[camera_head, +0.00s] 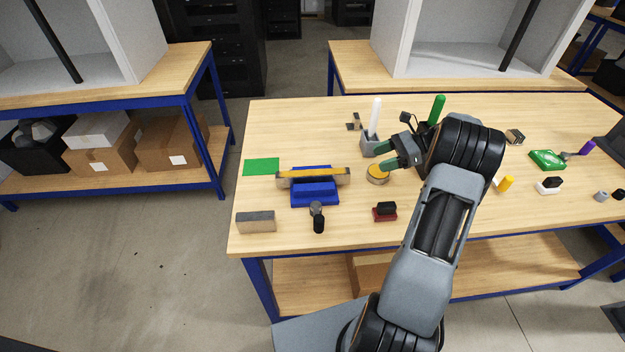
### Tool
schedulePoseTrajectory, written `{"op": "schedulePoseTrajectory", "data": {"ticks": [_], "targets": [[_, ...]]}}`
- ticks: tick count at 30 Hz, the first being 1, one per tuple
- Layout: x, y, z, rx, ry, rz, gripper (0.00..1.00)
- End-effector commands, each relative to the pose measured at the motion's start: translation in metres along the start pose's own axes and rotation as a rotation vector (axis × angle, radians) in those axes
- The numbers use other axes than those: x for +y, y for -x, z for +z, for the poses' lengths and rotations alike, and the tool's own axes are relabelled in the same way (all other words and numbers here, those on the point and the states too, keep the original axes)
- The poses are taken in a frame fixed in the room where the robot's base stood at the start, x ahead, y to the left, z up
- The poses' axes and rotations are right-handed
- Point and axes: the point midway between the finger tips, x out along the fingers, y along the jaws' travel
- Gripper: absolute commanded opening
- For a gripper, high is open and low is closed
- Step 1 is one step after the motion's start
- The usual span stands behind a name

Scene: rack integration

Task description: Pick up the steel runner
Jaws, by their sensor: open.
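A long grey metallic bar with a yellow-orange strip (312,177), which looks like the steel runner, lies across the blue fixture (315,194) on the left part of the table. A shorter grey block (256,222) lies at the table's front left corner; I cannot tell its material. My gripper (380,153) is open and empty, its fingers pointing left. It is to the right of the bar and apart from it, near a yellow round piece (378,175) and a grey holder with a white peg (375,118).
A green mat (261,167) lies left of the fixture. A dark knobbed piece (318,218) and a red-and-black block (385,211) stand in front. Several small parts, including a green tray (547,159), are on the right. The table's (300,120) back left is clear.

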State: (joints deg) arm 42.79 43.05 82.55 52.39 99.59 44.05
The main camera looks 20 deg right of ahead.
Motion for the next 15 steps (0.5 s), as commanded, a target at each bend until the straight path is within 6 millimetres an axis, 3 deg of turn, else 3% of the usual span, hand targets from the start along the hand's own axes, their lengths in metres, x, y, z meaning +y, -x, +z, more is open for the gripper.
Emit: {"op": "schedulePoseTrajectory", "data": {"ticks": [9,15], "targets": [[0.0,-0.052,-0.001,-0.013,-0.012,-0.003,0.62],[-0.001,-0.074,-0.002,-0.012,-0.011,-0.005,0.62]]}}
